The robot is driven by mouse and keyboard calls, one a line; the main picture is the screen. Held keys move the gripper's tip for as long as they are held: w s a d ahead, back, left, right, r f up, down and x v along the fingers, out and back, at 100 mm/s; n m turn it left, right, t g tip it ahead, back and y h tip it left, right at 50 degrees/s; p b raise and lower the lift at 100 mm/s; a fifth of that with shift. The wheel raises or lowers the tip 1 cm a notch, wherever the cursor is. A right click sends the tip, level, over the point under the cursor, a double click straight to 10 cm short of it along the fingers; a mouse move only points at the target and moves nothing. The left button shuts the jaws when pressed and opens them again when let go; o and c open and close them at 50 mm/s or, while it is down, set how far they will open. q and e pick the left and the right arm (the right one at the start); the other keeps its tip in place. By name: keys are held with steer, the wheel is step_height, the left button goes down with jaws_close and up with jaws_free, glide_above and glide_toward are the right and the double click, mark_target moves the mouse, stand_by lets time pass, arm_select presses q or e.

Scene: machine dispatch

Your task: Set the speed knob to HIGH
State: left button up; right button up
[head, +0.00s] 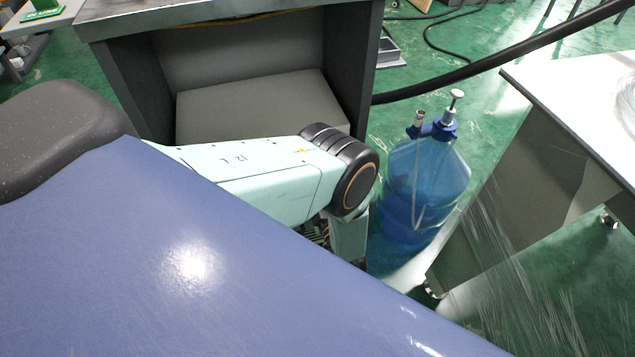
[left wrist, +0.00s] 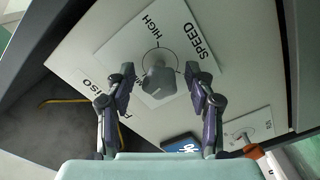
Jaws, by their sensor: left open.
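The grey speed knob (left wrist: 159,82) is on a white plate (left wrist: 125,52) marked SPEED and HIGH in the left wrist view. A thin dial ring surrounds it, and the HIGH label lies above it in the picture. I cannot tell which mark the knob points to. My left gripper (left wrist: 159,72) is open, with one finger on each side of the knob in the picture. A gap shows between each finger and the knob; the depth between them is unclear. The knob and both grippers are out of the head view.
The panel also carries a blue OK-marked part (left wrist: 181,145) and a small plate with an orange-tipped lever (left wrist: 250,150). In the head view, a blue water jug (head: 428,180) stands on the green floor between a grey bench (head: 230,12) and a table (head: 590,110) at right.

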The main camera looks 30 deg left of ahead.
arm_select(q)
steer(key=shift+w+a, duration=0.25)
steer(key=shift+a, duration=0.05)
jaws_close()
stand_by(0.5)
